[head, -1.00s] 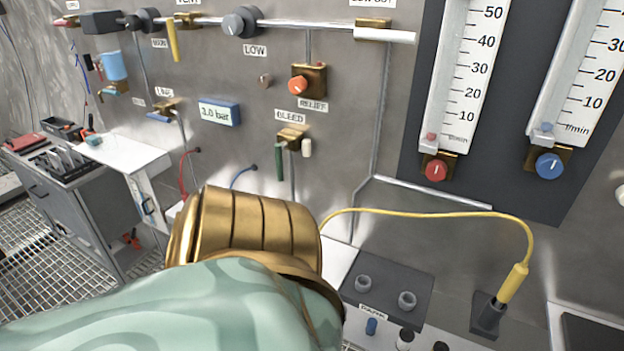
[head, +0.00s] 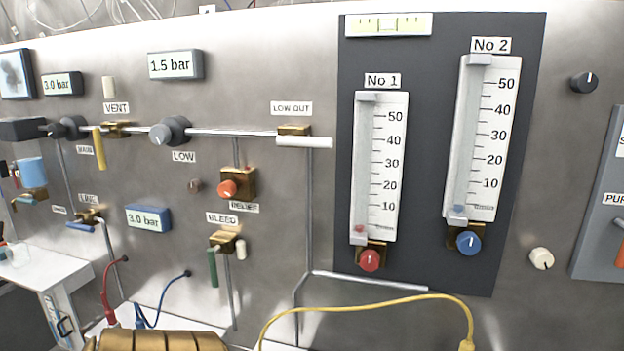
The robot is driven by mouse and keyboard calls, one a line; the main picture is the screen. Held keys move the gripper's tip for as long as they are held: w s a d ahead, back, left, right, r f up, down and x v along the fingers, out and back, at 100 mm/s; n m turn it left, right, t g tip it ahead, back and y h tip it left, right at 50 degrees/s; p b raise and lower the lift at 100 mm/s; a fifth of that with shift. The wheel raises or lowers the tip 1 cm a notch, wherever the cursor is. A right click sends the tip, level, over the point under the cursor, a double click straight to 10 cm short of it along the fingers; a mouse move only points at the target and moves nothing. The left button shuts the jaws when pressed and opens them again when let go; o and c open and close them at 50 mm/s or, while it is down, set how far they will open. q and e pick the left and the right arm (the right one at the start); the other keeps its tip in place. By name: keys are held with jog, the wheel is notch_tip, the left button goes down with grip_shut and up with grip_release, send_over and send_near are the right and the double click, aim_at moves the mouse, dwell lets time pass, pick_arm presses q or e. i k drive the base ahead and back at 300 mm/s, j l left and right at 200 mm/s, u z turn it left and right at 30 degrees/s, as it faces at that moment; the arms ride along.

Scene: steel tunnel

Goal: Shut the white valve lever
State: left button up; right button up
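The white valve lever (head: 304,142) is on the brass valve (head: 293,130) under the LOW OUT label in the head view. It lies level, its free end to the right, in line with the pipe from the left. Neither gripper is in view. A gold part of one of my arms shows at the bottom edge, well below the white lever and apart from it.
A yellow cable (head: 360,304) arches across the bottom. The RELIEF knob (head: 228,188), BLEED valve (head: 226,241) and LOW knob (head: 170,131) are nearby. Flow meter No 1 (head: 379,165) stands on a dark panel just right. The wall before the white lever is clear.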

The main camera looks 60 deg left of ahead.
aim_at(287, 139)
jog(key=u, duration=2)
